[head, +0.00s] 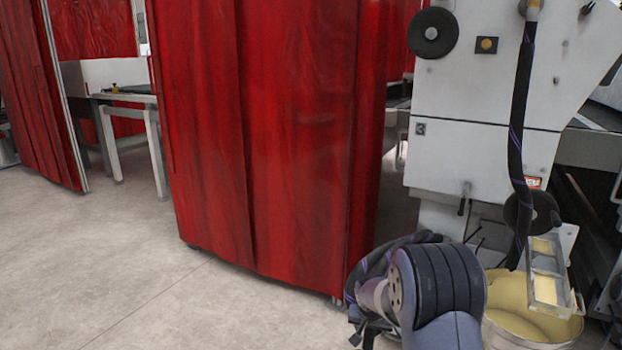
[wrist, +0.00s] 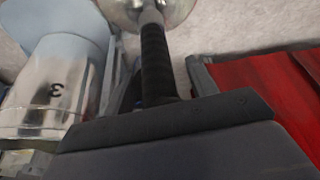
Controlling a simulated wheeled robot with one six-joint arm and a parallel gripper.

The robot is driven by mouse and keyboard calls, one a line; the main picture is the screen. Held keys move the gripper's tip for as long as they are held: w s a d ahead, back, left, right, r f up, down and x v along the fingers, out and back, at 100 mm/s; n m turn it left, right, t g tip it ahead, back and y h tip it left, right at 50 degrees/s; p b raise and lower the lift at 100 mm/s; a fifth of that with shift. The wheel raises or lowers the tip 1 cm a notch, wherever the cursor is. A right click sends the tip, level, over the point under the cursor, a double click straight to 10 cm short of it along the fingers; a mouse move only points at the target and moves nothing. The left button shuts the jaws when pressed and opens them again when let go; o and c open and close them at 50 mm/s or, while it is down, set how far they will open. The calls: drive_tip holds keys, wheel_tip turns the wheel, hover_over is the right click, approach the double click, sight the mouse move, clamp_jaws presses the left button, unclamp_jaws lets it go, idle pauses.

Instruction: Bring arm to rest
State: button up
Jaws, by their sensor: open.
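My arm shows at the bottom right of the head view as a grey-violet link with dark bands (head: 440,285), with dark cables looped beside it. My gripper is not clearly visible there. In the wrist view my gripper (wrist: 153,75) is open, its dark front edge across the bottom. A black ribbed handle with a shiny metal end (wrist: 155,55) lies in line with the jaws; I cannot tell whether it touches them.
A tall red curtain (head: 270,140) stands close on the left of the arm. A white machine (head: 480,110) with a hanging dark hose and a bucket of yellowish stuff (head: 525,325) stand at right. Floor at left is clear.

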wheel_tip(320, 180, up, 24)
drive_tip(key=p, duration=1.6)
drive_tip(key=shift+s+f, duration=0.1)
